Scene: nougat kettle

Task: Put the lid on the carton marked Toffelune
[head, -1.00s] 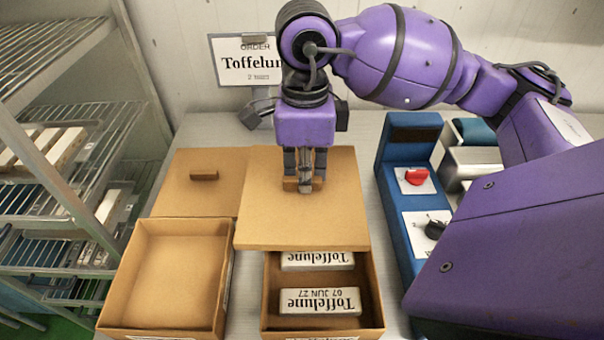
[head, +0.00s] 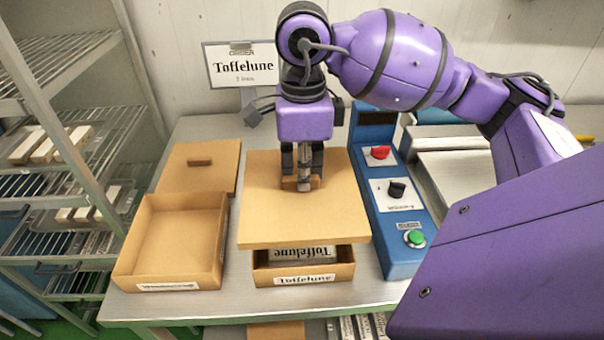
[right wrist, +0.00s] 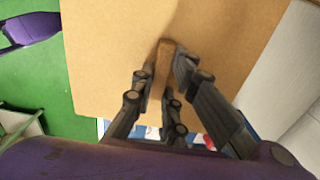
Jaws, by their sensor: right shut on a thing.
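The carton marked Toffelune (head: 262,275) stands on the bench with its name label on the near side. Inside it a labelled bar (head: 302,253) shows through the front gap. A tan lid (head: 262,222) is held above this carton and covers most of it; a gap shows at the front, so it is apart from the rim there. My right gripper (head: 303,186) is shut on the lid's wooden handle, pointing down. In the right wrist view the fingers (right wrist: 160,85) clasp the handle over the lid (right wrist: 110,60). My left gripper is not in view.
An empty open carton (head: 170,245) stands to the left, with another lid (head: 198,178) lying behind it. A blue control box (head: 400,255) with knobs stands close on the right. An order sign (head: 240,68) reads Toffelune. A wire rack (head: 70,215) is at far left.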

